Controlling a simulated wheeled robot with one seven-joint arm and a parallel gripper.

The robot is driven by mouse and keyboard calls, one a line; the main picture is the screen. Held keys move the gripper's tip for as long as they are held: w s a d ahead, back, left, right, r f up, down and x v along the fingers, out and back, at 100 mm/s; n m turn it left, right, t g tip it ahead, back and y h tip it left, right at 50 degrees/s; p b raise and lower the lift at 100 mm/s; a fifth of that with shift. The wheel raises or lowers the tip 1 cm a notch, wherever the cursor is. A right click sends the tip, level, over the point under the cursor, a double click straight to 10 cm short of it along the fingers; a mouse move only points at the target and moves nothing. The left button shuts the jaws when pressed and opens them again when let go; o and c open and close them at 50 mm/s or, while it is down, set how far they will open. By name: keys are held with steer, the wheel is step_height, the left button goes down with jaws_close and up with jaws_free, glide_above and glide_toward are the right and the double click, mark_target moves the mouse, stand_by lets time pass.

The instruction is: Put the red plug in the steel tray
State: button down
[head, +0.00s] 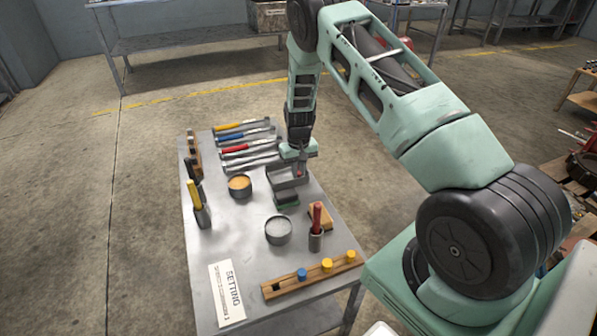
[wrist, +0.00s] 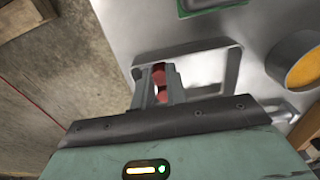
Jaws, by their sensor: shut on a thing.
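The red plug (wrist: 158,77) is between the fingers of my gripper (wrist: 164,86) in the wrist view, partly hidden by them. My gripper (head: 299,168) is shut on it, pointing down at the steel tray. The steel tray (head: 288,184) is a shallow grey tray on the right side of the table. Its rim shows around the fingertips in the wrist view (wrist: 233,68). The plug and fingers appear over or inside the tray; I cannot tell whether the plug touches its floor.
Hammers (head: 240,148) lie behind.

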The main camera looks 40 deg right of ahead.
mark_target(299, 172)
steer(key=c, duration=1.4)
jaws_free()
steer(key=shift+f, duration=0.1)
step_height(299, 172, up, 12)
steer(key=p, duration=0.2)
steer(key=s+a+r+n+y, duration=0.15)
steer(key=s+a+r, duration=0.25)
steer(key=a, duration=0.4)
steer(key=s+a+r+n, duration=0.25)
steer(key=a+r, duration=0.25)
steer(key=a, duration=0.3)
steer(key=s+a+r+n, duration=0.1)
steer(key=s+a+r, duration=0.3)
steer(key=a, duration=0.4)
steer(key=s+a+r+n, duration=0.1)
steer(key=s+a+n, duration=0.1)
steer(key=s, duration=0.6)
steer(key=s+a+r+n, duration=0.2)
steer(key=s+a, duration=0.1)
steer(key=s, duration=0.5)
steer(key=s+a+r+n, duration=0.2)
steer(key=s+a, duration=0.1)
steer(key=s, duration=0.5)
steer(key=shift+s+r+h, duration=0.15)
steer(key=shift+s+h, duration=0.25)
steer(key=shift+h, duration=0.05)
